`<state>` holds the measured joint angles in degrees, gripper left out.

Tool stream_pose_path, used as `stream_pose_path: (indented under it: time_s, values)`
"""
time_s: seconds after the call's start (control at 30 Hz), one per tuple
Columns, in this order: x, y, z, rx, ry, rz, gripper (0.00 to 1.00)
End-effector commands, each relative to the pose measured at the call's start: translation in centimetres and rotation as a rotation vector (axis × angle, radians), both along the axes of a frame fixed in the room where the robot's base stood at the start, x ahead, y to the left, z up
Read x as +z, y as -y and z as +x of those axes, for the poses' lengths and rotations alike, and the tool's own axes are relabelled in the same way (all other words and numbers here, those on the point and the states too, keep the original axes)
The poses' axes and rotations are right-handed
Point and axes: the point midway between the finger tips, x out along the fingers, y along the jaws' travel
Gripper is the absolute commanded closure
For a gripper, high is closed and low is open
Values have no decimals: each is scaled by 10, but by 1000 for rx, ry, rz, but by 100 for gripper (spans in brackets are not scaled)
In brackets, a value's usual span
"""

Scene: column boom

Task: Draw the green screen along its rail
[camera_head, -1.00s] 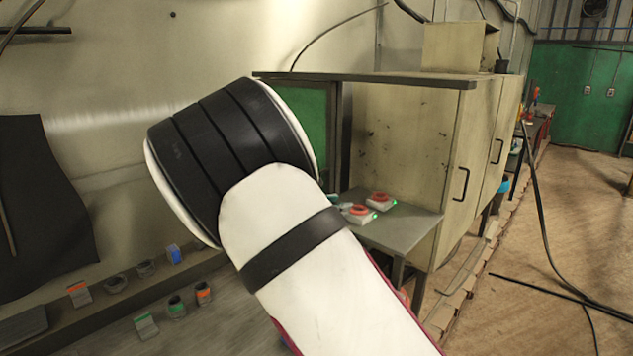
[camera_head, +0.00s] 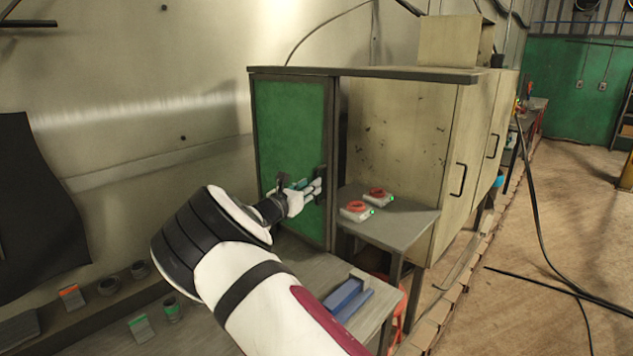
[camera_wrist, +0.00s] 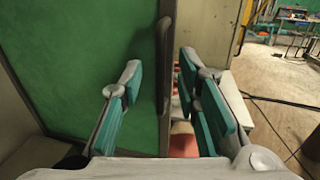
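The green screen (camera_head: 288,125) is a framed green panel hanging below a dark rail (camera_head: 365,73), left of the pale cabinet. A dark upright handle (camera_head: 320,184) sits near its right edge. In the wrist view the green panel (camera_wrist: 75,65) fills the left, and the dark handle (camera_wrist: 162,75) appears between the fingers. My gripper (camera_wrist: 160,88) is open, with one teal-padded finger either side of the handle in the picture. Neither pad visibly touches it. In the head view my gripper (camera_head: 310,188) is at the screen's right side, partly hiding the handle.
A grey side table (camera_head: 395,215) with two red-topped devices (camera_head: 355,211) stands right of the screen. A blue tray (camera_head: 347,297) lies on the bench below my arm. The pale cabinet (camera_head: 400,140) stands behind. Cables lie on the open floor at right.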

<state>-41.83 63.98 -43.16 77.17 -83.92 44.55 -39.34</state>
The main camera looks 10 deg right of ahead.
Motion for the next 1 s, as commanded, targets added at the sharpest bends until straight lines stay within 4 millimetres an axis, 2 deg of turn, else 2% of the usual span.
stream_pose_path:
  time_s: [0.1,0.3,0.7,0.83,1.0]
  values:
    - [-1,16,16,-2,0,-1,70]
    - [0,29,32,-1,0,0,70]
    - [0,33,36,0,0,0,70]
    - [0,33,36,0,0,0,100]
    - [0,33,36,0,0,0,100]
